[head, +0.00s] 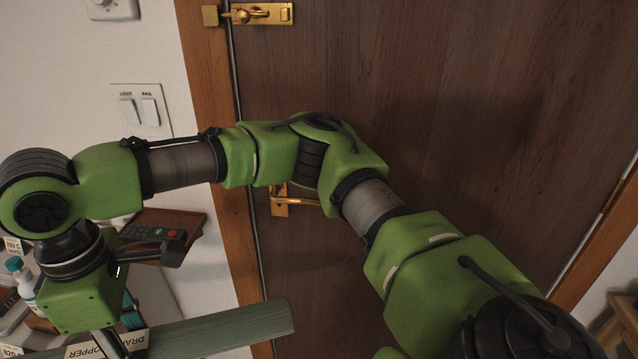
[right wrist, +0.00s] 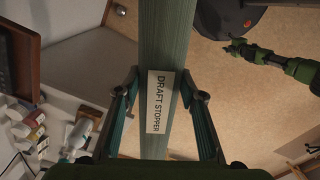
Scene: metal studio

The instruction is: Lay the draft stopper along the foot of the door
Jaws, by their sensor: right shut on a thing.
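The draft stopper (head: 225,328) is a long green roll with a white label. It is held raised at the lower left of the head view, one end toward the door. My right gripper (right wrist: 160,95) is shut on the draft stopper (right wrist: 165,40), with its fingers on both sides of the label. The dark brown wooden door (head: 470,90) stands closed, with a brass latch (head: 262,14) and handle (head: 281,200). My right arm crosses in front of it and hides its lower part. My left gripper (right wrist: 238,47) shows small in the right wrist view; its jaws are unclear.
Light switches (head: 140,110) are on the white wall left of the wooden door frame (head: 212,100). A brown tray (head: 195,222) with a remote (head: 150,233) and a bottle (head: 20,280) are at the lower left.

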